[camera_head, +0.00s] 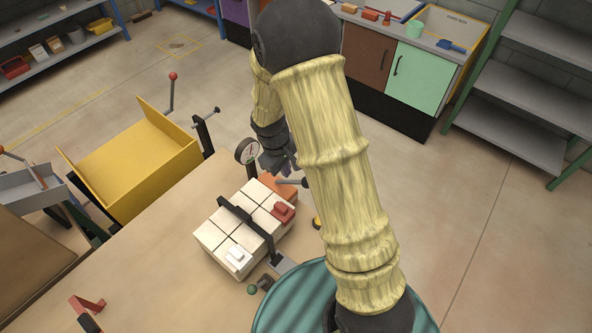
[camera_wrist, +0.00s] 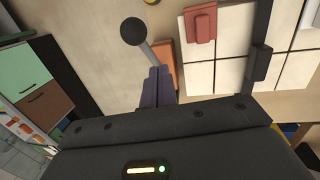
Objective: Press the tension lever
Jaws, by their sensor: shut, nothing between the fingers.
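A grey lever with a dark ball knob (camera_wrist: 133,31) stands at the far end of a block of white hollow bricks (camera_head: 231,224). Its rod and knob (camera_head: 304,182) also show in the head view, just right of an orange piece (camera_head: 283,193). My gripper (camera_wrist: 157,84) is shut and empty, its purple fingers together. In the wrist view the fingertips overlap the lower end of the rod. I cannot tell whether they touch it. In the head view my gripper (camera_head: 286,166) is just above and behind the lever, partly hidden by my arm.
A round gauge (camera_head: 247,151) stands close left of my gripper. A green-knobbed handle (camera_head: 252,290) is at the front. A yellow tray (camera_head: 137,167) is left.

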